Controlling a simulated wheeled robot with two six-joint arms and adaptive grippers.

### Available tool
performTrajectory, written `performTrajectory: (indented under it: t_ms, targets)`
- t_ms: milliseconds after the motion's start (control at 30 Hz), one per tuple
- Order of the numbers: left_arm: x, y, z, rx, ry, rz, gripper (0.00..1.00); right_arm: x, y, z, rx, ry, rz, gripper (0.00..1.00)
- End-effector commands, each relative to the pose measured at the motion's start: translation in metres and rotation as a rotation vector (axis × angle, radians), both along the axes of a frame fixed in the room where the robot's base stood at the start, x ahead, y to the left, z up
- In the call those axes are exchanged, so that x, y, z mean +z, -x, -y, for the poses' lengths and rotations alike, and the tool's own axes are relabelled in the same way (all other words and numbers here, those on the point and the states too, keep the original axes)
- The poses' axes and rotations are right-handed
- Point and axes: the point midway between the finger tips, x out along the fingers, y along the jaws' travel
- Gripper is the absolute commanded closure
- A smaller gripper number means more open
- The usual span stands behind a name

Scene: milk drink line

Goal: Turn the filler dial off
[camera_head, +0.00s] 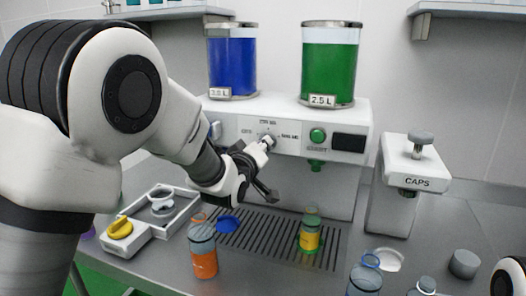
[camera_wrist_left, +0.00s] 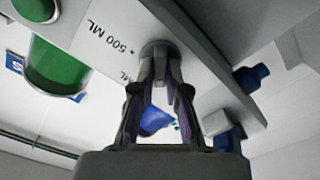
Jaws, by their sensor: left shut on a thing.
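The filler dial (camera_head: 270,141) is a grey knob on the front panel of the white filling machine (camera_head: 225,105). Markings for OFF, 250 ML and 500 ML surround it. My left gripper (camera_head: 262,147) reaches it from the left and is shut on it. In the left wrist view the round grey dial (camera_wrist_left: 158,49) sits between the two fingertips (camera_wrist_left: 160,62), with the 500 ML label beside it. The fingers cover much of the dial, so I cannot tell which mark it points to. My right gripper is not in view.
A green button (camera_head: 318,135) and dark display sit right of the dial. Blue (camera_head: 232,65) and green (camera_head: 329,62) tanks stand above. Below are a grate (camera_head: 270,240), an orange-filled bottle (camera_head: 204,262) and a yellow-green one (camera_head: 309,238). A CAPS unit (camera_head: 412,165) stands right.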

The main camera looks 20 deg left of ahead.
Motion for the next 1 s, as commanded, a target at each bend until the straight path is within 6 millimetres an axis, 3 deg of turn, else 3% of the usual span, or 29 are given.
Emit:
performTrajectory:
  t_ms: [400,1000]
  targets:
    - [-0.001,0.0,-0.001,0.001,0.285,-0.008,1.0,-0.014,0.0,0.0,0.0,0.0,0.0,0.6]
    - [-0.001,0.0,-0.001,0.001,0.363,-0.012,1.0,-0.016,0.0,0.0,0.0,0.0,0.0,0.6]
